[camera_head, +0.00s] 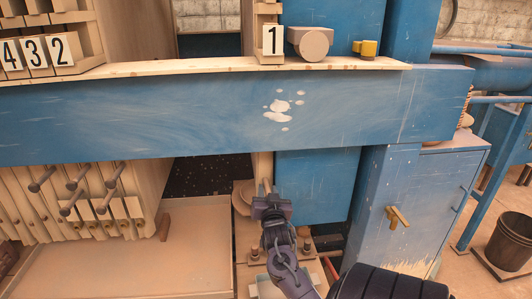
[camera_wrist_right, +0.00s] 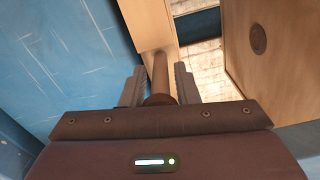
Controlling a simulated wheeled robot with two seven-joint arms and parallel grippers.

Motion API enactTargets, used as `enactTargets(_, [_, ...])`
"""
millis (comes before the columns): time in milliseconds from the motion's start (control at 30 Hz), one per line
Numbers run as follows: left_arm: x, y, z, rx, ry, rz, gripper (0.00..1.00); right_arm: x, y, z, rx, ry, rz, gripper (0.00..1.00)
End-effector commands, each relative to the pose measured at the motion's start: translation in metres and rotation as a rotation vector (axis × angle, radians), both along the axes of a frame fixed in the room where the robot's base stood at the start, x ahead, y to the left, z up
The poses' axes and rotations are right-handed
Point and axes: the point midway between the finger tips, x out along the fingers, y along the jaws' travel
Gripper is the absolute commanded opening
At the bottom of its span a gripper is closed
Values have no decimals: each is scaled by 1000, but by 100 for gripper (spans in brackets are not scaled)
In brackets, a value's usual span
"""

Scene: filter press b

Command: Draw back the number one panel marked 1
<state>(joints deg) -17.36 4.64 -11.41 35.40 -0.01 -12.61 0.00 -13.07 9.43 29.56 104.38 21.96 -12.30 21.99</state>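The narrow wooden panel with the number plate 1 (camera_head: 272,40) stands at the upper middle in the head view, apart from the other numbered panels. Its upper part shows above the blue beam, and its middle is hidden behind it. Below the beam its handle, a dark rod (camera_wrist_right: 160,75) with a wider end, sticks out from the pale panel edge (camera_wrist_right: 150,22) in the right wrist view. My right gripper (camera_head: 270,202) is at this handle. Its fingers (camera_wrist_right: 160,88) lie on both sides of the handle and appear closed on the wider end. My left gripper is not in view.
Panels marked 4, 3 and 2 (camera_head: 58,48) stand packed at the left, with several knobbed handles (camera_head: 90,190) below. The blue beam (camera_head: 200,108) crosses above my right gripper. A gap separates panel 1 from the pack. A blue cabinet (camera_head: 420,205) stands at right.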

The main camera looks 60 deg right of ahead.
Motion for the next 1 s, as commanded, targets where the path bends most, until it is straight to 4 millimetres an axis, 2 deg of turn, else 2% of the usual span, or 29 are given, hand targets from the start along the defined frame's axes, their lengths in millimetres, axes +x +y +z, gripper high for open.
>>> enactTargets(33, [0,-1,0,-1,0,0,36,0,0,0,0,-1,0,35])
enactTargets(133, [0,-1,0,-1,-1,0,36,1,1,0,0,0,2,48])
enactTargets(467, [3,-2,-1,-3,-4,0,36,0,4,-1,0,0,4,49])
enactTargets(833, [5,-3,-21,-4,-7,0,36,-38,46,-3,2,-1,3,49])
enactTargets(1000, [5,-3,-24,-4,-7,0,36,-48,58,-1,0,0,2,49])
